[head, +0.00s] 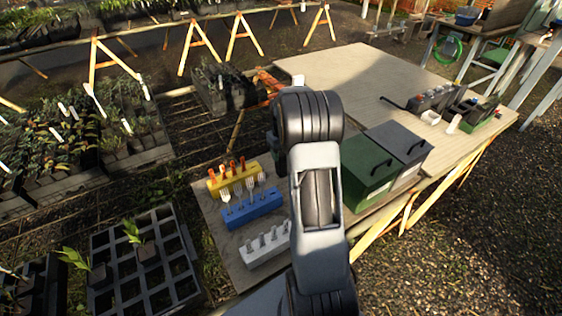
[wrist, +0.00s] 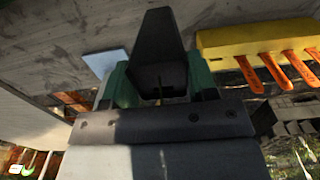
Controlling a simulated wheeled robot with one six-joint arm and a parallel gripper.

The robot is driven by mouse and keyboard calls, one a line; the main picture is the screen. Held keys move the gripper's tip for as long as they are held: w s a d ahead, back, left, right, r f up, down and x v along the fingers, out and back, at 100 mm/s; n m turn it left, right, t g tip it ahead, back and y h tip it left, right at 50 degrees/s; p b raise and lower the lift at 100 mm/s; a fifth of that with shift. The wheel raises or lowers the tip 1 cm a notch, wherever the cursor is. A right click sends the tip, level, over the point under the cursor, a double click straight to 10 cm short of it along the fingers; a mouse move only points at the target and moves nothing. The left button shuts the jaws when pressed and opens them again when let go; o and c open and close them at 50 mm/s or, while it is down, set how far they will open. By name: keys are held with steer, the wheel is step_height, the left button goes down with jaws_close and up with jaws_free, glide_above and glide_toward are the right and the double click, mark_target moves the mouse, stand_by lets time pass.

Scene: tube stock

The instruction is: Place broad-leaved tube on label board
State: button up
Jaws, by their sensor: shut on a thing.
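My gripper (wrist: 160,88) is shut on a dark, tapered tube (wrist: 160,42) in the wrist view, with a green finger on each side of it. No leaves of this held tube show, so I cannot tell its plant. In the head view my arm hides the gripper and the tube. A small pale blue flat piece (wrist: 105,62) lies on the grey tabletop beside the gripper in the wrist view; I cannot tell if it is the label board.
A black cell tray (head: 140,290) at lower left holds leafy tubes.

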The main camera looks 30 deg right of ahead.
steer(key=shift+f, duration=1.75)
steer(key=shift+f, duration=0.2)
steer(key=o, duration=1.3)
steer(key=shift+c, duration=0.2)
